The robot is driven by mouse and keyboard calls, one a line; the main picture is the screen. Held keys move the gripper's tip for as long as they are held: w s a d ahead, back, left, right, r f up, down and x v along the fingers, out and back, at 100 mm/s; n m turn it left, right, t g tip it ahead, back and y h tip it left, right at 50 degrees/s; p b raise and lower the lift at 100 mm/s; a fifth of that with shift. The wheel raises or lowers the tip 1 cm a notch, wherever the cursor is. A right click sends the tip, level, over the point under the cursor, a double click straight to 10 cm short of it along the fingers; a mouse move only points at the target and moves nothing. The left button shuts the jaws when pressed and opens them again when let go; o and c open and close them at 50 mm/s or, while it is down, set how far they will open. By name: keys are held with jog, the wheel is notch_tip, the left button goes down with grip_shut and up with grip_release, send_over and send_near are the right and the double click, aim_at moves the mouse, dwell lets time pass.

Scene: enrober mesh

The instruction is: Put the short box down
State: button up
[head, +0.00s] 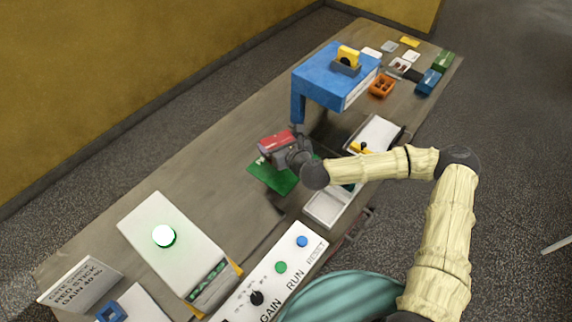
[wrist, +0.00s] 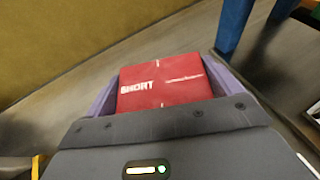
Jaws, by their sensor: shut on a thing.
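The short box is a red box with the white word SHORT on it (wrist: 165,84). It sits between the two purple fingers of my gripper (wrist: 167,88) in the wrist view. In the head view the red box (head: 275,143) is at the end of my arm, above or at a green mat (head: 262,176) on the bench. My gripper (head: 283,148) is shut on the box. The box's underside is hidden, so I cannot tell whether it touches anything.
A blue gantry (head: 330,78) stands just behind the gripper; its leg (wrist: 233,25) shows in the wrist view. A white tray (head: 325,208) and control panel (head: 270,275) lie nearer me. A white unit with a lit green dome (head: 163,236) stands left. Bare bench (head: 190,180) lies between.

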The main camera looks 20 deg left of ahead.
jog(key=shift+s+d, duration=0.1)
jog(key=shift+s, duration=0.05)
jog(key=shift+f, duration=0.4)
notch_tip(320, 180, down, 4)
jog(key=shift+f+p, duration=0.15)
jog(key=shift+p, duration=0.5)
jog(key=shift+f, duration=0.5)
notch_tip(320, 180, down, 3)
jog(key=shift+f+p, duration=0.1)
jog(key=shift+p, duration=0.35)
jog(key=shift+f, duration=0.25)
